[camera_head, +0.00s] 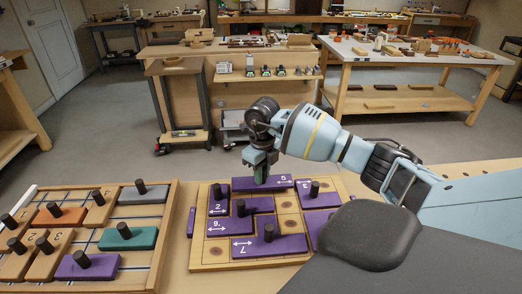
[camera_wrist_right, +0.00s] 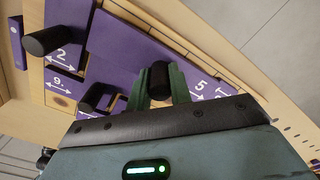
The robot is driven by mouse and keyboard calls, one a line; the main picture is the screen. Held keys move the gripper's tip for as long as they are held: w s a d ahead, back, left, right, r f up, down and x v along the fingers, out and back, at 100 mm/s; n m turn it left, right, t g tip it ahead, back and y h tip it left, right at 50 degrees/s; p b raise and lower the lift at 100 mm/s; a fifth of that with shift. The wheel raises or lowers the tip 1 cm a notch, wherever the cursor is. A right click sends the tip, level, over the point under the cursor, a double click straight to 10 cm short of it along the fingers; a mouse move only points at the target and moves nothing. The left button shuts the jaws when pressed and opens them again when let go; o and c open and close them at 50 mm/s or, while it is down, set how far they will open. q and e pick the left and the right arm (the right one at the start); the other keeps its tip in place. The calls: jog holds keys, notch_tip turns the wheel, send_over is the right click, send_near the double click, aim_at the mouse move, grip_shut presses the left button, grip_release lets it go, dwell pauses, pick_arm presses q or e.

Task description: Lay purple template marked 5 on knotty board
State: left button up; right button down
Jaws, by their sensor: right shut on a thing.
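The purple template marked 5 (camera_head: 240,184) lies across the far edge of the knotty board (camera_head: 290,201), roughly level. I cannot tell whether it touches the board or hangs just above it. My right gripper (camera_head: 260,172) is shut on its black knob. In the right wrist view the gripper (camera_wrist_right: 160,85) has its green fingers on either side of the knob (camera_wrist_right: 160,78), and the template's purple face (camera_wrist_right: 145,45) spreads beyond them. My left gripper is not in view.
Other purple templates, including those marked 2 (camera_head: 219,210), 9 (camera_head: 218,227) and 7 (camera_head: 285,244), lie on the board with upright black knobs. A wooden rack at left holds orange, grey, teal (camera_head: 140,240) and purple (camera_head: 75,270) templates.

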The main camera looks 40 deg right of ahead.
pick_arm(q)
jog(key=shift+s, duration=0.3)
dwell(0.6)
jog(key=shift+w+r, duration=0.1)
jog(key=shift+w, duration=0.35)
pick_arm(e)
jog(key=shift+f, duration=0.25)
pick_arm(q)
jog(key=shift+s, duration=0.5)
pick_arm(e)
jog(key=shift+f, duration=0.2)
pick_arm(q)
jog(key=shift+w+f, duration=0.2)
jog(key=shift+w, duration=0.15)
pick_arm(e)
jog(key=shift+f, duration=0.5)
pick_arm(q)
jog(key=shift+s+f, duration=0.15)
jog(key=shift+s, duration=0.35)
pick_arm(e)
jog(key=shift+f, duration=0.15)
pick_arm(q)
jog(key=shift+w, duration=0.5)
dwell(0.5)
